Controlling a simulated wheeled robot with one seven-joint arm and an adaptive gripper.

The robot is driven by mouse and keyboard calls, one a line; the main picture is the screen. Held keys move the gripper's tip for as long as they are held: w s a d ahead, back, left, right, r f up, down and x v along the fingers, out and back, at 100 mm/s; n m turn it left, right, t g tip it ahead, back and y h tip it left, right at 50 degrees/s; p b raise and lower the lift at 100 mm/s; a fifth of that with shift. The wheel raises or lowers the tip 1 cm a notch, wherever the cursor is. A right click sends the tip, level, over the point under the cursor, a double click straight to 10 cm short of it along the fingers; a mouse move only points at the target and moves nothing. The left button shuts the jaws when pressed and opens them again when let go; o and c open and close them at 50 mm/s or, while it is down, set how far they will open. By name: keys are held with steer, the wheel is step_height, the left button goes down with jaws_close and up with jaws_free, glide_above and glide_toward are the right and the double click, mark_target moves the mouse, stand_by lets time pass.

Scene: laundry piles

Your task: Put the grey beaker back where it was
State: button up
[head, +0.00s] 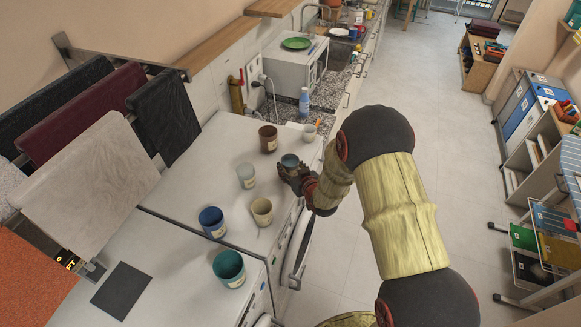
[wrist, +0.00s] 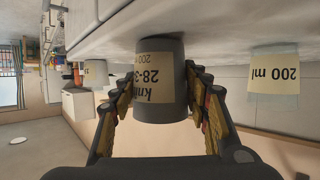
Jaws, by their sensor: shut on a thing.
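The grey beaker (head: 289,160) is upright in my gripper (head: 290,171), near the front edge of the white machine top. The wrist view is upside down and shows the beaker (wrist: 161,75) between the two fingers (wrist: 160,92), which are shut on its sides. Its tan label reads "knit" and "28-3", with the rest cut off by the curve. Its base is close to the white top; I cannot tell whether it touches. My fingers hide part of the beaker in the head view.
On the white top (head: 215,150) stand a brown beaker (head: 268,140), a pale one (head: 246,177), a beige one (head: 262,212) and a blue one (head: 212,224). A teal beaker (head: 229,270) stands nearer. A dark square mat (head: 121,290) lies at lower left.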

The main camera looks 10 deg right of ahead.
steer(key=o, duration=0.7)
steer(key=shift+f, duration=0.15)
steer(key=o, duration=0.4)
steer(key=shift+c, duration=0.2)
steer(key=shift+o, duration=0.5)
